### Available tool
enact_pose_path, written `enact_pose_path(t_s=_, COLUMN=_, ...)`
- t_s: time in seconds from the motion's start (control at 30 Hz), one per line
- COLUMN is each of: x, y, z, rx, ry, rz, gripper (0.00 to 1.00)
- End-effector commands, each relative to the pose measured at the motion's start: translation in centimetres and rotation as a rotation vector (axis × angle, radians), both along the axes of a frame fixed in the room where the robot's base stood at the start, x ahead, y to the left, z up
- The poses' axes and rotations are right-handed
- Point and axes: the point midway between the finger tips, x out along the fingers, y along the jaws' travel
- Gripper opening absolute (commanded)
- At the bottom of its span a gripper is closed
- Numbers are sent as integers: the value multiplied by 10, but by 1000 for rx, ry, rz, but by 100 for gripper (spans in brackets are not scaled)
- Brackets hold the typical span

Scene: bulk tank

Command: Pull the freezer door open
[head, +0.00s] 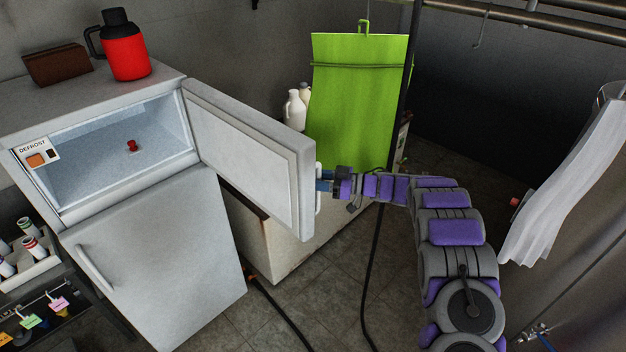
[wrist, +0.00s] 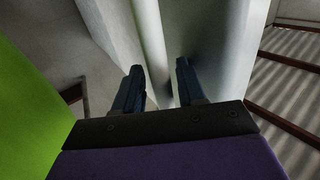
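The freezer door (head: 255,150) is the upper door of a grey-white fridge. It stands swung wide open to the right, and the freezer compartment (head: 110,150) shows inside. A small red item (head: 132,146) sits in there. The door's pale vertical handle (head: 318,195) is on its outer free edge. My gripper (head: 324,181) is at this handle. In the wrist view its two blue fingers (wrist: 157,82) are apart, with the handle bar (wrist: 152,45) running between them, nearer the left finger. A gap shows beside the right finger. Any contact is hard to see.
The lower fridge door (head: 160,260) is closed. A red jug (head: 125,55) and a brown box (head: 58,64) stand on top. A low white cabinet (head: 285,240) is behind the open door, near a green board (head: 355,110). A dark hose (head: 373,270) crosses the tiled floor.

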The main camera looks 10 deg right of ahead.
Motion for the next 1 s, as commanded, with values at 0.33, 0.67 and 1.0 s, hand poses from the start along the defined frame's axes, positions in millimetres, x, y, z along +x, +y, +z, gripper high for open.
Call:
enact_pose_path(t_s=0.33, x=-6, y=-19, z=-1, rx=0, ry=-1, rz=-6, gripper=40)
enact_pose_path(t_s=0.67, x=-33, y=-81, z=-1, rx=-5, ry=0, rz=-7, gripper=40)
enact_pose_path(t_s=1.0, x=-57, y=-142, z=-1, rx=-4, ry=1, rz=-4, gripper=40)
